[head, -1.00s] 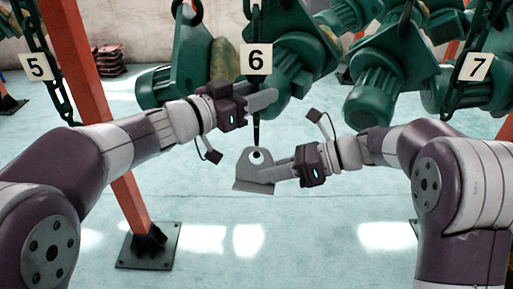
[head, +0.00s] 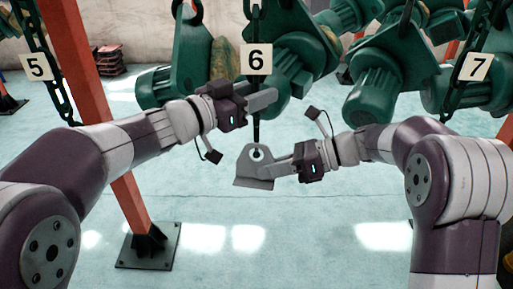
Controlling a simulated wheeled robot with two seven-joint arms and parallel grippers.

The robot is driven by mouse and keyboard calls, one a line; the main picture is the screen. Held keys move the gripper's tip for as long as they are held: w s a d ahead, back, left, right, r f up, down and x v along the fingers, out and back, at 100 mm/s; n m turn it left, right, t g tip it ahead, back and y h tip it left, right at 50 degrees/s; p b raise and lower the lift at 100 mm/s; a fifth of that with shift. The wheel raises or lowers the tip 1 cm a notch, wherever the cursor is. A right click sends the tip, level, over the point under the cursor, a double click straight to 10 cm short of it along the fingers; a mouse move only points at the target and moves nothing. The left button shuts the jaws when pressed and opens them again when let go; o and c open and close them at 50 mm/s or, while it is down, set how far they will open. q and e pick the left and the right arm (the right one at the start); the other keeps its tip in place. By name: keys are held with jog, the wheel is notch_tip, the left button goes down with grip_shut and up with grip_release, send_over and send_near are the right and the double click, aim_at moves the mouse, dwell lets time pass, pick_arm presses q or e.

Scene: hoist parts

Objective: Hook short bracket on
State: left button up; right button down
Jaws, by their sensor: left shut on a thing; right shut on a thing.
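The short bracket (head: 254,174) is a grey metal plate with a round hole near its top and a flat foot. My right gripper (head: 282,166) is shut on its right side and holds it in the air, slightly tilted. A thin dark hook rod (head: 257,132) hangs below the white "6" plate (head: 256,59). Its lower end is at the bracket's hole; I cannot tell whether it passes through. My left gripper (head: 262,101) is above the bracket, shut at the rod just under the "6" plate.
Green hoists (head: 378,85) hang across the back. Chains with a "5" plate (head: 37,67) and a "7" plate (head: 478,67) hang at the sides. An orange post (head: 122,185) stands at left on a dark base (head: 147,245). The floor below is clear.

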jog(key=shift+w, duration=0.15)
jog(key=shift+w+f, duration=0.3)
jog(key=shift+w, duration=0.2)
dwell(0.4)
jog(key=shift+w+f+n, duration=0.3)
jog(key=shift+w+n, duration=0.1)
jog(key=shift+w, duration=0.3)
jog(key=shift+w+t, duration=0.1)
jog(key=shift+t, duration=0.2)
jog(key=shift+w+f, duration=0.15)
jog(key=shift+w, duration=0.3)
jog(key=shift+f+n, duration=0.15)
jog(key=shift+n, duration=0.15)
jog(key=shift+w+f, duration=0.15)
jog(key=shift+f, duration=0.15)
